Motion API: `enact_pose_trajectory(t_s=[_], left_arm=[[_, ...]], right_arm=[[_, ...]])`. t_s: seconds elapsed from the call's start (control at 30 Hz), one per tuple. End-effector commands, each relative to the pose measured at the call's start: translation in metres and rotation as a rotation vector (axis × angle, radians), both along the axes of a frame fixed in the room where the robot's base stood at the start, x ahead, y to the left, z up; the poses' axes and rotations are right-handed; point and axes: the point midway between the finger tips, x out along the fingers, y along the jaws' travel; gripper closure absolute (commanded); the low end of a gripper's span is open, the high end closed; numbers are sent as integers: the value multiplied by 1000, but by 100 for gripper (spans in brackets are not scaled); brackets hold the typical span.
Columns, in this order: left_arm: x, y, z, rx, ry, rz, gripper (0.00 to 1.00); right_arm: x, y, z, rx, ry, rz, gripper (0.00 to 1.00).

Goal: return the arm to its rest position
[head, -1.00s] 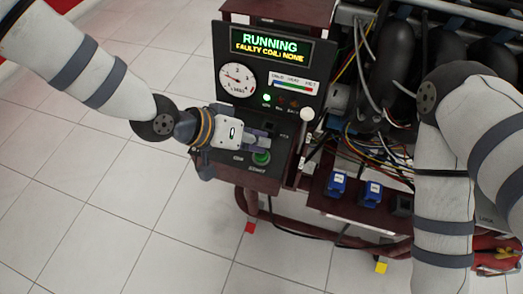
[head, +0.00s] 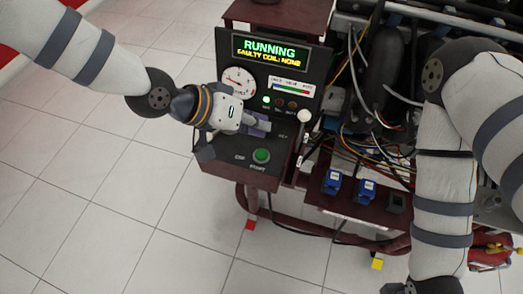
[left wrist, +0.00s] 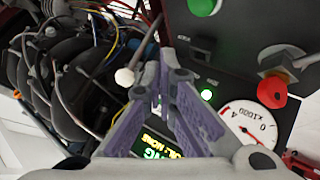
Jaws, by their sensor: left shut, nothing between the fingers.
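My left gripper (head: 262,125) is over the front of the engine trainer's control panel (head: 281,155) in the head view, above and behind the green start button (head: 261,156). Its fingers are together with nothing between them. The left wrist view also shows the closed purple-grey fingers (left wrist: 165,78) in front of the panel. My right arm (head: 443,190) hangs down at the right. Its dark wrist part shows at the bottom edge, and its fingers are out of frame.
The display (head: 270,51) reads RUNNING, FAULTY COIL: NONE. A white-knobbed lever (head: 304,117) stands right of the panel. Blue coils (head: 332,182) sit on the lower shelf by loose wires. A red emergency knob (left wrist: 272,92) shows in the left wrist view. Tiled floor at left is clear.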

Motion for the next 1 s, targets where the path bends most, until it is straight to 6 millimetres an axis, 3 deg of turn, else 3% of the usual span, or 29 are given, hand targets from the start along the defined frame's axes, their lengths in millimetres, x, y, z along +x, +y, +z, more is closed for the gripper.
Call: enact_pose_trajectory(t_s=[0.43,0.5,0.57,0.7,0.8,0.9,1.0], left_arm=[[-1,0,0,1,5,0,100],[-16,4,-16,13,48,12,100],[-43,14,-41,40,123,38,100],[-145,63,-115,182,364,148,100],[-222,112,-147,335,505,226,100],[-284,160,-158,495,600,280,100],[-325,196,-158,619,650,307,100]], right_arm=[[1,0,1,0,-3,-3,100],[2,0,2,1,-7,-3,100],[4,0,4,1,-13,-2,100],[9,0,9,0,-31,-2,100],[13,0,12,1,-44,-3,100],[15,0,15,1,-53,-4,100],[17,0,16,1,-59,-4,100]])
